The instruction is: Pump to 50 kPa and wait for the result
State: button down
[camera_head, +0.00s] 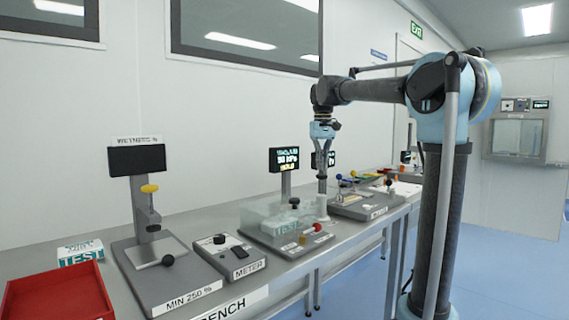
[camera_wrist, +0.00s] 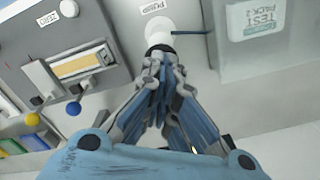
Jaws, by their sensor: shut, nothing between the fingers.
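The vacuum test station has a clear chamber (camera_head: 268,222) with a TEST pack (camera_head: 287,226) inside; the pack also shows in the wrist view (camera_wrist: 258,18). Its dark display (camera_head: 284,159) shows several lines, the middle one seeming to read 50 kPa and the yellow one below HOLD. The white pump (camera_head: 322,207) stands at the chamber's right, and its round white top shows in the wrist view (camera_wrist: 160,28). My gripper (camera_head: 322,174) is over the pump, pointing down. Its fingers (camera_wrist: 160,58) are shut and empty, with the tips at the pump top; contact is unclear.
A red knob (camera_head: 317,227) and a yellow knob (camera_head: 302,239) sit at the station's front. The meter (camera_head: 226,257), wetness station (camera_head: 150,255) and red tray (camera_head: 55,297) stand to the left. Another station with coloured knobs (camera_head: 358,204) is close right.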

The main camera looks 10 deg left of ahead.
jog(key=shift+r, duration=0.1)
jog(key=shift+r, duration=2.9)
jog(key=s+d+f+m+t, duration=0.1)
jog(key=s+d+f+m, duration=0.1)
jog(key=s+d+f, duration=1.6)
jog(key=s+f, duration=0.4)
jog(key=f, duration=0.3)
jog(key=s+d+f+m, duration=0.1)
jog(key=s+f, duration=0.4)
jog(key=f, duration=0.3)
jog(key=s+d+f+m+t, duration=0.1)
jog(key=s+d+f, duration=0.1)
jog(key=s+f, duration=0.3)
notch_tip(320, 180, down, 4)
jog(key=shift+r, duration=0.2)
jog(key=shift+d, duration=0.1)
